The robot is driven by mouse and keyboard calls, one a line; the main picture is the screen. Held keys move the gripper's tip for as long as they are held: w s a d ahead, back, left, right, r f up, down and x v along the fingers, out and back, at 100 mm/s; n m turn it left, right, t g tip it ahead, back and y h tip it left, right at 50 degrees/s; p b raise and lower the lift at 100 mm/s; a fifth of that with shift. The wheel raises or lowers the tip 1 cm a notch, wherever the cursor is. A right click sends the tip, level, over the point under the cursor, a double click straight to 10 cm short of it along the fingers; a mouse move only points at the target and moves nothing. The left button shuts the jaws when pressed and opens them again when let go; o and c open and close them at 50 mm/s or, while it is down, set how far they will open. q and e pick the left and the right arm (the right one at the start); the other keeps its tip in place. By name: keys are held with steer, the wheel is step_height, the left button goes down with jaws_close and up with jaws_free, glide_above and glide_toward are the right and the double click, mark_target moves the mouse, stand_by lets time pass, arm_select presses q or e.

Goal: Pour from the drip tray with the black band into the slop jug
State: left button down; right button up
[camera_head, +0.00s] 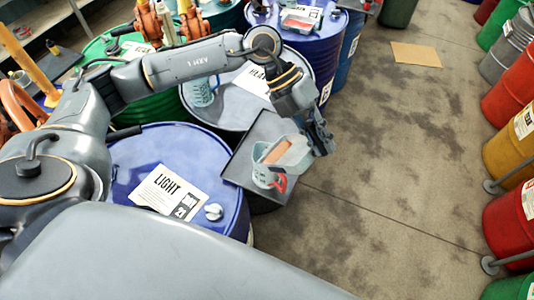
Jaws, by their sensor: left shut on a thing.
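My left gripper (318,138) reaches over from the upper left and is shut on the right end of a small pale grey tray (297,152) with brownish-orange contents. I cannot make out a black band on the tray. The tray is over or against a pale teal jug (262,177) with a red and dark handle, which partly hides behind it. The jug stands on a dark square tray (247,152). I cannot tell whether any liquid is flowing. My right gripper is not in view.
A blue drum (130,165) labelled LIGHT is at the left of the dark tray. A grey-topped drum (236,112) behind carries another pale jug (201,92). Another small tray (300,22) sits on a far blue drum. Open floor lies to the right, with cardboard (416,54).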

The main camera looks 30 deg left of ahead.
mark_target(307, 122)
arm_select(q)
steer(key=shift+w+a+r+h, duration=0.25)
steer(key=shift+a+r+h, duration=0.6)
steer(key=shift+a, duration=0.35)
steer(key=shift+a+r, duration=0.25)
steer(key=shift+w+a+g+h, duration=0.15)
steer(key=shift+a+g+h, duration=0.15)
steer(key=shift+a+h, duration=0.35)
